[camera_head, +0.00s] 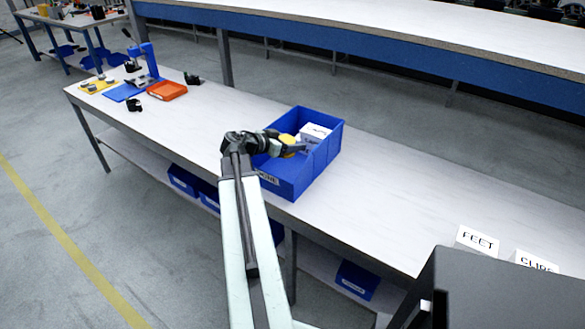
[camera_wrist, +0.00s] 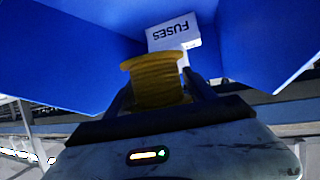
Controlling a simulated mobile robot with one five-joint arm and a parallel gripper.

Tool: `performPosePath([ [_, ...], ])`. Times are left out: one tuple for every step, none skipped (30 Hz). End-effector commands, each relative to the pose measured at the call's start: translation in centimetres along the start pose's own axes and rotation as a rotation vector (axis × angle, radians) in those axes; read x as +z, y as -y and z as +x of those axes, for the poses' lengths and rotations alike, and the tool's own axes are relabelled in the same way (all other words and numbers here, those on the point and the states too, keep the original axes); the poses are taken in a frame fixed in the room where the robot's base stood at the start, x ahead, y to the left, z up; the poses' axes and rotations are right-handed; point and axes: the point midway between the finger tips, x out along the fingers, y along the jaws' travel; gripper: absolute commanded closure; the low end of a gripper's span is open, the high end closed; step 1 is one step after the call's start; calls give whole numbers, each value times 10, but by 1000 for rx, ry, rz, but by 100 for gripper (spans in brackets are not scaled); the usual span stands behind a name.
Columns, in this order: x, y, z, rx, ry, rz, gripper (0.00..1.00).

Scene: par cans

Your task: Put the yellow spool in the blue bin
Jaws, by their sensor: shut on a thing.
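The yellow spool (camera_wrist: 155,80) is between the two fingers of my gripper (camera_wrist: 160,95) in the wrist view. In the head view the spool (camera_head: 287,146) shows as a yellow patch behind my gripper (camera_head: 297,149), partly hidden by it. My gripper is shut on the spool and reaches over the near side of the blue bin (camera_head: 326,150), within its outline. The bin stands on the white bench and also surrounds the spool in the wrist view (camera_wrist: 75,50). I cannot tell whether the spool touches the bin's floor.
A white box marked FUSES (camera_wrist: 174,36) is in the bin beyond the spool; it also shows in the head view (camera_head: 315,131). An orange tray (camera_head: 167,90) and a blue stand (camera_head: 143,58) are at the bench's far left.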

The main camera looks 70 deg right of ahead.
Motion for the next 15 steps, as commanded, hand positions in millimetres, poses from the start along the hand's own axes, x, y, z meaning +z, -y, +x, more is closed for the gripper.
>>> performPosePath([
  [20, 0, 8, 0, 0, 0, 86],
  [23, 0, 10, 0, 0, 0, 86],
  [24, 0, 10, 0, -1, 0, 86],
  [24, 0, 10, 0, -1, 0, 86],
  [22, 0, 10, 0, -1, 0, 86],
  [21, 0, 9, 0, -1, 0, 86],
  [22, 0, 10, 0, 0, 0, 86],
  [24, 0, 11, 1, 0, 0, 86],
  [30, 0, 13, 1, 0, 0, 86],
  [34, 0, 15, 1, 0, 0, 86],
  [40, 0, 17, 1, 0, 0, 86],
  [47, 0, 20, 1, 0, 0, 86],
  [52, -1, 22, 1, 0, 0, 86],
  [56, -1, 24, 1, 0, 0, 86],
  [58, -1, 25, 1, 0, 0, 86],
])
